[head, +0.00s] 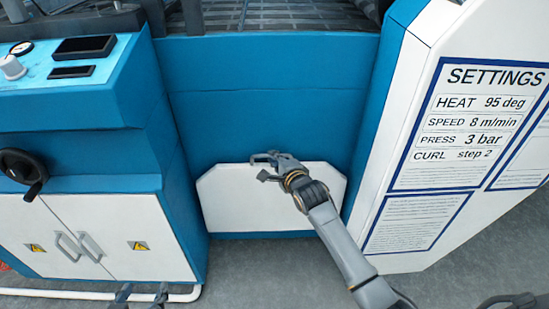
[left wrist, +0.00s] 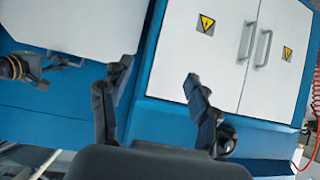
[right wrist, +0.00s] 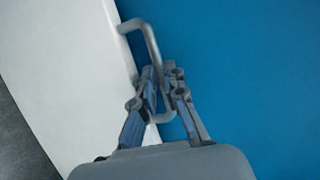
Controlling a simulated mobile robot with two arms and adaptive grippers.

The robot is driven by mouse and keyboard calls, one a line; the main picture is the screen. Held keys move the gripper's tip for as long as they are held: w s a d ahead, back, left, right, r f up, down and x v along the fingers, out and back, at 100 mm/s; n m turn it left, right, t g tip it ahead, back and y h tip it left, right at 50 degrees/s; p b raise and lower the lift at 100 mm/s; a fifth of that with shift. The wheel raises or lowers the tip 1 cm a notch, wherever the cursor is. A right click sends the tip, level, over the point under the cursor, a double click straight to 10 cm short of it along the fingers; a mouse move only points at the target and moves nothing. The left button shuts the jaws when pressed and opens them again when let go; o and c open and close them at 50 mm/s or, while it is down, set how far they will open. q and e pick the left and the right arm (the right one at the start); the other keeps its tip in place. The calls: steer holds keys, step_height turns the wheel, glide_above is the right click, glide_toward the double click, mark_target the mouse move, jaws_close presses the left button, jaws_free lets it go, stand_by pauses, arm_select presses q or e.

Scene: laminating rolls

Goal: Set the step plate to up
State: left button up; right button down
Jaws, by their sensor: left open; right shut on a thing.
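The white step plate (head: 272,205) is at the low middle of the blue machine front in the head view. Its top corners are cut off, and I cannot tell its exact tilt. A grey bar handle (right wrist: 148,38) is at the plate's edge in the right wrist view. My right gripper (head: 264,166) is at the plate's top edge, shut on the handle; its fingers (right wrist: 158,72) close around the bar. My left gripper (head: 141,295) is low in the head view, before the white cabinet, open and empty. Its spread fingers (left wrist: 152,85) show in the left wrist view.
The white cabinet doors (head: 75,238) with handles and a black handwheel (head: 23,171) are at the left. A white settings panel (head: 468,130) stands at the right and reads CURL step 2. Grey floor (head: 255,272) is free in front of the plate.

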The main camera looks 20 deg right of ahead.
arm_select(q)
steer(key=s+f+g, duration=0.1)
steer(key=s+a+f+g, duration=0.1)
steer(key=s, duration=0.1)
steer(key=shift+s+a+f+g+y+p, duration=0.2)
steer(key=shift+f+g+y+p, duration=0.1)
steer(key=shift+f+y, duration=0.1)
arm_select(e)
steer(key=shift+s+a+f+t, duration=0.1)
steer(key=shift+s+a+t, duration=0.05)
steer(key=shift+s, duration=0.35)
steer(key=shift+s+a+t, duration=0.1)
steer(key=shift+s+t, duration=0.05)
steer(key=shift+s, duration=0.3)
steer(key=c, duration=1.7)
jaws_free()
steer(key=v, duration=1.2)
